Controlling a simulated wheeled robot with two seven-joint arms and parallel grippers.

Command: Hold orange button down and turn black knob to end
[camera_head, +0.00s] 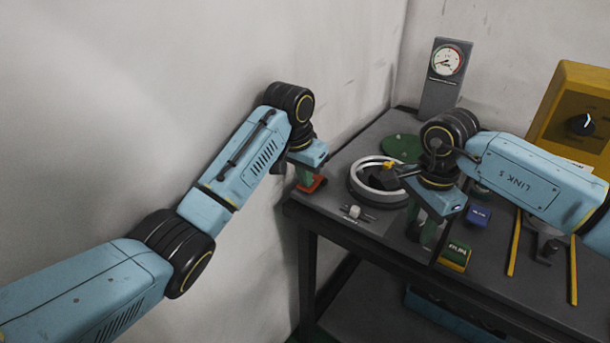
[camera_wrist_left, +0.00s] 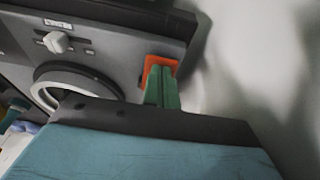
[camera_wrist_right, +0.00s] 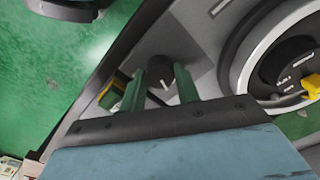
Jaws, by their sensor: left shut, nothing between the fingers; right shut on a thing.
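The orange button (camera_head: 313,183) is a square at the left end of the grey table. My left gripper (camera_head: 305,177) is shut with its green fingertips down on it. In the left wrist view the orange button (camera_wrist_left: 158,64) shows around the tips of the closed fingers (camera_wrist_left: 161,82); how far it is pressed cannot be told. The black knob (camera_wrist_right: 158,70) sits on a grey plate in the right wrist view, a white mark on it. My right gripper (camera_wrist_right: 160,88) has its green fingers on both sides of it. In the head view the right gripper (camera_head: 429,230) hides the knob.
A ring fixture (camera_head: 354,186) with a yellow-tipped part stands between the arms. A small white knob (camera_head: 354,212) is in front. A gauge (camera_head: 446,61) stands behind, a yellow box (camera_head: 575,110) at right. Green-yellow (camera_head: 456,255) and blue (camera_head: 478,215) blocks lie near the right gripper.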

